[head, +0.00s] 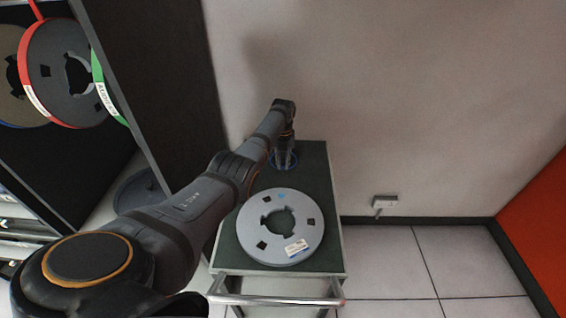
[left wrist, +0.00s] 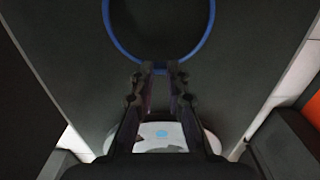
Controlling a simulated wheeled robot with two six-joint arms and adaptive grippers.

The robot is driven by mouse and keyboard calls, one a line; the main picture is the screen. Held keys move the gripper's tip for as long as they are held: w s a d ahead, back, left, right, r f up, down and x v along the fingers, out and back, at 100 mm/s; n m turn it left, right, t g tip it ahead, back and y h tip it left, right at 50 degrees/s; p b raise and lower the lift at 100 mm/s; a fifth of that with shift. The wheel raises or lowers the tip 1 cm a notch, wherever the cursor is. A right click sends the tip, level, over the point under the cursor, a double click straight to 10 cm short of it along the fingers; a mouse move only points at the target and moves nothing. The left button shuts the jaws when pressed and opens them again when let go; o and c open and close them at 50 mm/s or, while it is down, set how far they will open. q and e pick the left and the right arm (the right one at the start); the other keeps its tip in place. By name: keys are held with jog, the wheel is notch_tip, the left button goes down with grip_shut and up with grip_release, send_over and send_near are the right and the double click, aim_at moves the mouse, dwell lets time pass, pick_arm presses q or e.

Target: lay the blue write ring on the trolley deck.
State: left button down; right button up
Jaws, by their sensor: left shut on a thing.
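The blue write ring (left wrist: 112,42) is a thin blue hoop in the left wrist view. My left gripper (left wrist: 160,70) is shut on the ring's near edge. In the head view the ring (head: 271,163) shows partly around my left gripper (head: 284,164), over the far part of the dark trolley deck (head: 312,180). The gripper hides part of the ring. I cannot tell whether the ring touches the deck. My right gripper is in neither view.
A grey tape reel (head: 252,220) with a white label lies on the near part of the deck. The trolley's metal handle (head: 280,300) is at the front. A dark cabinet with reels, one red-rimmed (head: 50,70), stands on the left. A wall is behind.

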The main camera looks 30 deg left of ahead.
pick_arm(q)
jog(key=shift+f+b, duration=0.3)
jog(key=shift+f, duration=0.1)
jog(key=c, duration=1.3)
grip_release()
jog(key=shift+c, duration=0.9)
jog(key=shift+r, duration=0.1)
notch_tip(320, 180, up, 7)
jog(key=p, duration=0.7)
